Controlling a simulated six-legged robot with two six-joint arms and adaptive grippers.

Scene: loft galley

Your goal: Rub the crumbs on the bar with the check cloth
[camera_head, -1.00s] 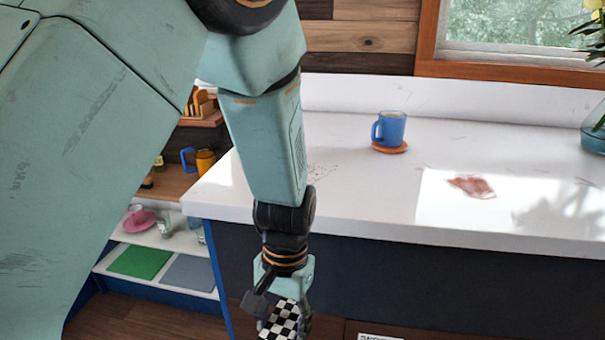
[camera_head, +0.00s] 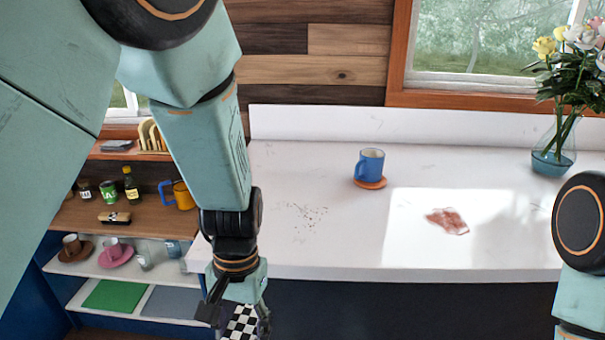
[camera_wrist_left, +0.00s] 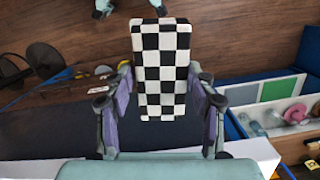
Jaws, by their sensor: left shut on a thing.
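The black-and-white check cloth (camera_head: 242,322) is held in my left gripper (camera_head: 240,318), low in front of the bar's left front edge. In the left wrist view the cloth (camera_wrist_left: 161,72) is a folded, flat block between the two fingers of the left gripper (camera_wrist_left: 160,105), which is shut on it. The crumbs (camera_head: 308,216) are a scatter of small reddish-brown specks on the white bar (camera_head: 340,245), up and right of the cloth and apart from it. Part of my right arm shows at the right edge; its gripper is out of view.
A flower vase (camera_head: 553,150) stands at the back right. Shelves at left hold a yellow mug (camera_head: 184,196), cups and a green mat (camera_head: 115,295).

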